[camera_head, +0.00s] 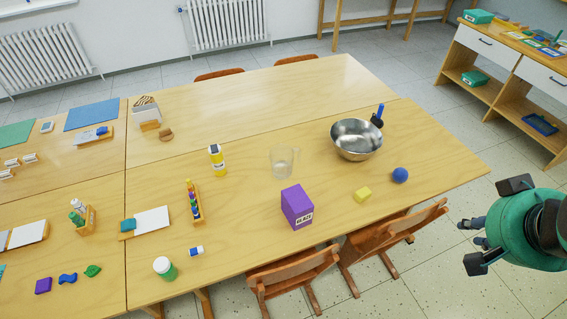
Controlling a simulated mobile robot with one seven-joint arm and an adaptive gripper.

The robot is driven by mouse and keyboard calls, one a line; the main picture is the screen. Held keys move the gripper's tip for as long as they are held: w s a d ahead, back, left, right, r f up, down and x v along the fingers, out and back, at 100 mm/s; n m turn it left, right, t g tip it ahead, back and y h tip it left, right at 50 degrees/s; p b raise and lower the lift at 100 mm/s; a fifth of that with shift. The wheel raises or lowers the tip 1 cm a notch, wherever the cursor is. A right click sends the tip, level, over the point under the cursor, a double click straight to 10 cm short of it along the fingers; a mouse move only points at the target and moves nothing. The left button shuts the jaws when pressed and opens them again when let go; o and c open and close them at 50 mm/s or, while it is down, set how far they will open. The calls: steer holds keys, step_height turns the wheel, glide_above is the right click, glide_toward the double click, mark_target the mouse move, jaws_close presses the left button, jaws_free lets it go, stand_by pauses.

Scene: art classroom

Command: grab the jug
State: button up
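The jug (283,162) is a clear, see-through vessel standing upright near the middle of the wooden table. My gripper (470,244) is at the right edge of the view, beyond the table's right end and well away from the jug. Its two dark fingers are spread apart with nothing between them. The teal end of my arm shows behind it.
A purple box (297,207) stands in front of the jug. A yellow-and-white bottle (217,159) is left. Chairs (293,276) line the table's (240,235) near edge.

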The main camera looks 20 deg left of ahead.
steer(key=w+a+f+n+t+y+p, duration=0.1)
steer(key=w+a+f+n+t+p, duration=0.3)
steer(key=w, duration=1)
steer(key=w+a+f+g+b, duration=0.15)
steer(key=w+a, duration=0.45)
steer(key=w, duration=0.8)
steer(key=w+a+f+n+t+y+p, duration=0.1)
steer(key=w+a+f+n+y+p, duration=0.15)
steer(key=w+a+f, duration=0.75)
steer(key=s+a+f+n+y+p, duration=0.1)
steer(key=s+a+f+y, duration=0.1)
steer(key=a+f, duration=0.7)
steer(key=s+a+f+n+y+p, duration=0.2)
steer(key=a+f+y, duration=0.3)
steer(key=a+f, duration=0.5)
step_height(320, 180, down, 2)
steer(key=shift+s+g, duration=0.35)
steer(key=shift+s, duration=0.35)
steer(key=shift+w+a, duration=0.1)
steer(key=shift+a, duration=0.05)
steer(key=shift+b+x, duration=0.65)
steer(key=shift+x, duration=3.6)
steer(key=shift+f, duration=0.1)
